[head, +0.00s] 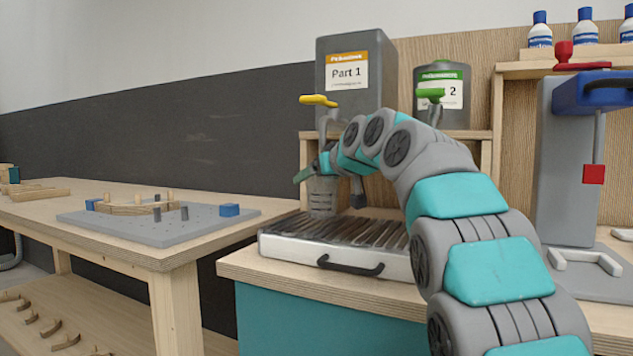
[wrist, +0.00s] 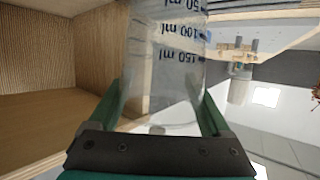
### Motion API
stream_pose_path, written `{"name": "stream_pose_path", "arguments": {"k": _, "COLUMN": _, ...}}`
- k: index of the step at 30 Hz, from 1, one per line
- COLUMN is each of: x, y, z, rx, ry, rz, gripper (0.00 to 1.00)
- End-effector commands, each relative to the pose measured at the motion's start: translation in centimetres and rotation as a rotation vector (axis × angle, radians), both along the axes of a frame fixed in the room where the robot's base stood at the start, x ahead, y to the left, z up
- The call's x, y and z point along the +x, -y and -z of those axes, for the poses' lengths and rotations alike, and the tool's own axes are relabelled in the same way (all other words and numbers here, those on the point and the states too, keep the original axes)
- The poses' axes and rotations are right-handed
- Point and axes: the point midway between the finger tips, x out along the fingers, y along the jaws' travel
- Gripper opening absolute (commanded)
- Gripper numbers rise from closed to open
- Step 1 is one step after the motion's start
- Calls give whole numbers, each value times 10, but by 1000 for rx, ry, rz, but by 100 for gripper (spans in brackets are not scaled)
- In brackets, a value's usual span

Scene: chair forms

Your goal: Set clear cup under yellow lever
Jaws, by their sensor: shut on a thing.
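The clear cup (head: 322,197) stands roughly upright at the back left of the slatted tray, below the yellow lever (head: 319,100) of the Part 1 container (head: 352,75). I cannot tell whether its base touches the slats. My gripper (head: 318,174) is at the cup's upper part, partly hidden by my arm. In the wrist view, the fingers of my gripper (wrist: 163,105) are on both sides of the clear cup (wrist: 165,65), shut on it. Its volume marks read upside down there. The spout's end is partly hidden by my arm.
The slatted tray (head: 290,240) has a black front handle (head: 350,266). A green lever (head: 430,93) is on the second container (head: 452,112), to the right. A grey pegboard (head: 130,228) lies on the left table. A blue-and-grey press (head: 570,160) stands at right.

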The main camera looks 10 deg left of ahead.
Motion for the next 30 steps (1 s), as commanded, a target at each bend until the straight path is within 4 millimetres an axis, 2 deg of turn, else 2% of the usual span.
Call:
{"name": "stream_pose_path", "arguments": {"k": 19, "x": -1, "y": 0, "z": 14, "rx": 0, "ry": 2, "rz": 0, "gripper": 51}}
{"name": "stream_pose_path", "arguments": {"k": 20, "x": -1, "y": 0, "z": 13, "rx": 0, "ry": 2, "rz": 0, "gripper": 84}}
{"name": "stream_pose_path", "arguments": {"k": 21, "x": -1, "y": 0, "z": 13, "rx": 0, "ry": 2, "rz": 0, "gripper": 89}}
{"name": "stream_pose_path", "arguments": {"k": 24, "x": -1, "y": 0, "z": 12, "rx": 0, "ry": 2, "rz": 0, "gripper": 100}}
{"name": "stream_pose_path", "arguments": {"k": 30, "x": -1, "y": 0, "z": 13, "rx": 0, "ry": 1, "rz": 0, "gripper": 100}}
